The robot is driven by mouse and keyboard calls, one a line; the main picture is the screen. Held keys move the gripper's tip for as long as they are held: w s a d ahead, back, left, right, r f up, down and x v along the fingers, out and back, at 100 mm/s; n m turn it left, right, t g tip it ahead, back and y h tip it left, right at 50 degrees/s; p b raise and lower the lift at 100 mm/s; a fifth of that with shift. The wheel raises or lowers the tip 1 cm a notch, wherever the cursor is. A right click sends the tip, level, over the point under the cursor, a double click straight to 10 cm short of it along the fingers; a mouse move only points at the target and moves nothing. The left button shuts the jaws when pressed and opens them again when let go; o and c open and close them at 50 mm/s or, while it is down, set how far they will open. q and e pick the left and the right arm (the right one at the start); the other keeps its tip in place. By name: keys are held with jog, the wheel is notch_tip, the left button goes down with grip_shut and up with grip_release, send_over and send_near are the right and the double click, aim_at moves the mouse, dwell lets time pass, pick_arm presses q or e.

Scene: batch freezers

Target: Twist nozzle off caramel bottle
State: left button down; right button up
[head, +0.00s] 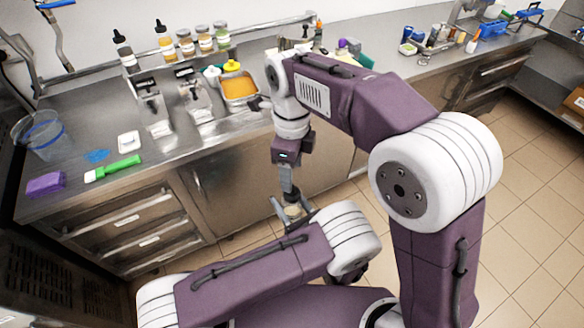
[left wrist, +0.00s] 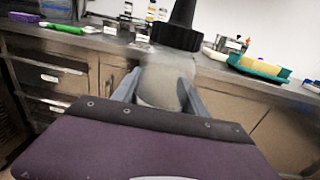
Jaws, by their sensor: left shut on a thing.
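The caramel bottle (left wrist: 165,78) is a pale, translucent bottle standing about upright in the left wrist view. Its black nozzle (left wrist: 182,32) has a wide ribbed base and a cone cut off by the top edge. My left gripper (left wrist: 163,92) is shut on the bottle body, one grey finger on each side. In the head view my left gripper (head: 293,212) is in front of the counter, below its top. My right gripper (head: 288,187) points down from above, close over the bottle. Whether it touches the nozzle is hidden, and its fingers are too small to judge.
The steel counter (head: 75,215) runs along the back. Drawers (head: 145,225) are below. The tiled floor (head: 535,170) at right is clear.

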aim_at(292, 206)
notch_tip(292, 206, down, 8)
grip_shut()
jog(key=n, duration=0.6)
jog(key=shift+n, duration=0.4)
jog(key=n, duration=0.6)
jog(key=shift+n, duration=0.4)
jog(key=n, duration=0.6)
jog(key=shift+r+n, duration=0.1)
jog(key=shift+n, duration=0.3)
jog(key=n, duration=3.3)
jog(key=shift+r+n, duration=0.1)
jog(key=shift+n, duration=0.2)
